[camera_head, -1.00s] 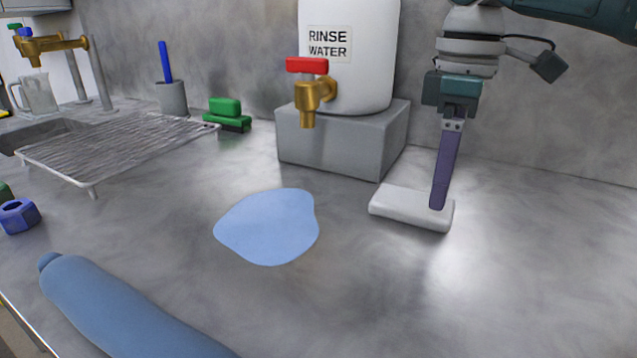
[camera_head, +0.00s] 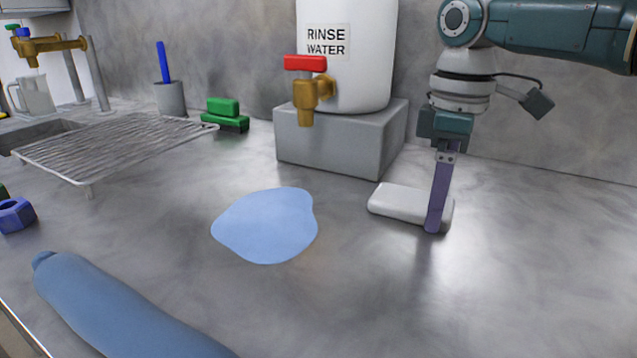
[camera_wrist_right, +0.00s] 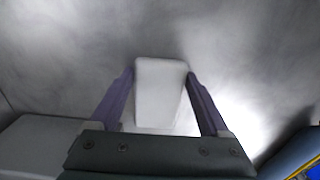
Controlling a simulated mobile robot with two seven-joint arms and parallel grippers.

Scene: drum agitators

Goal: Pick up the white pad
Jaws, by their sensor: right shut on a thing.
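The white pad (camera_head: 397,202) is a flat block with rounded edges, lying on the grey worktop right of the rinse water stand. My right gripper (camera_head: 436,222) points down at the pad's right end, with a purple finger reaching to the worktop on its near side. In the right wrist view the pad (camera_wrist_right: 160,92) sits between the two purple fingers, and my right gripper (camera_wrist_right: 160,78) is shut on it. The pad looks flat and still low at the worktop. In the head view the far finger is hidden. My left gripper is not in view.
A grey block (camera_head: 340,140) bears the white rinse water container (camera_head: 350,75) with its brass tap (camera_head: 308,92). A light-blue puddle-like patch (camera_head: 265,226) lies left of the pad. A blue rounded object (camera_head: 120,310) is at front left. The worktop at right is clear.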

